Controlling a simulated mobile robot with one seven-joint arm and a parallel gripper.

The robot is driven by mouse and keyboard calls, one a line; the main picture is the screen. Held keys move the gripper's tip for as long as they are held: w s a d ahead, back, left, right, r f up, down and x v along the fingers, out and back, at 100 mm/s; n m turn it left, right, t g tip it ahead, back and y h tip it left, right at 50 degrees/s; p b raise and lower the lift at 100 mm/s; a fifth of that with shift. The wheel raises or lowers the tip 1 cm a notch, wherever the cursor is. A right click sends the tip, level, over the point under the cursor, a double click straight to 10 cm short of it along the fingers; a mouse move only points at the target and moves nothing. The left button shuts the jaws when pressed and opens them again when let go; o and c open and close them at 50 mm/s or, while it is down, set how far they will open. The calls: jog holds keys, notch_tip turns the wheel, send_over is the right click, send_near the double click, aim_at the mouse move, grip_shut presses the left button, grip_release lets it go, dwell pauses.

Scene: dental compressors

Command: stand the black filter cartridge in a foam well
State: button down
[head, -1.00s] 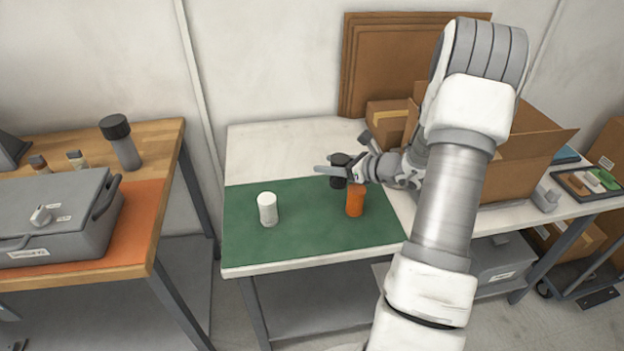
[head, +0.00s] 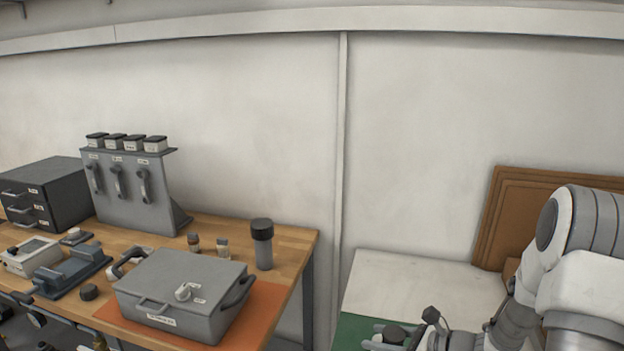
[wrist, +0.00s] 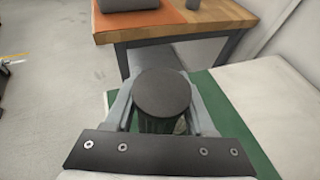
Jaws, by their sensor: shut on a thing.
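My gripper (head: 386,337) is at the bottom edge of the head view, above the green mat (head: 357,330). It is shut on the black filter cartridge (head: 395,335). In the wrist view the cartridge (wrist: 162,92) shows its round black top, with a gripper finger on each side of it; its lower end is hidden. A grey case (head: 190,275) with handles and a latch sits on the orange mat of the left bench, its lid down. No foam well is visible in any view.
The wooden bench (head: 290,240) also bears a dark-capped grey cylinder (head: 262,245), two small bottles, a grey stand (head: 130,190) and a drawer unit (head: 45,195). A gap separates it from the white table (head: 425,285). Brown boards (head: 510,215) lean at the right.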

jog(key=s+d+r+m+t+h+b, duration=0.1)
jog(key=s+d+m+t+h+b, duration=0.2)
jog(key=d, duration=0.7)
jog(key=s+d+m+t+h+b, duration=0.15)
jog(key=s+d+b, duration=0.3)
jog(key=d, duration=0.65)
jog(key=shift+g, duration=0.35)
jog(key=b+x, duration=0.1)
jog(key=x, duration=0.3)
jog(key=s+a+f+x, duration=0.1)
jog(key=x, duration=0.3)
jog(key=a+b+x, duration=0.1)
jog(key=x, duration=0.4)
jog(key=shift+s+f+b, duration=0.15)
jog(key=shift+s+b, duration=0.15)
jog(key=shift+b, duration=0.05)
jog(key=shift+f+b, duration=0.45)
jog(key=shift+f, duration=1.55)
jog(key=shift+f, duration=0.1)
jog(key=shift+f+b, duration=0.15)
jog(key=shift+b, duration=0.15)
jog(key=c, duration=0.5)
grip_release()
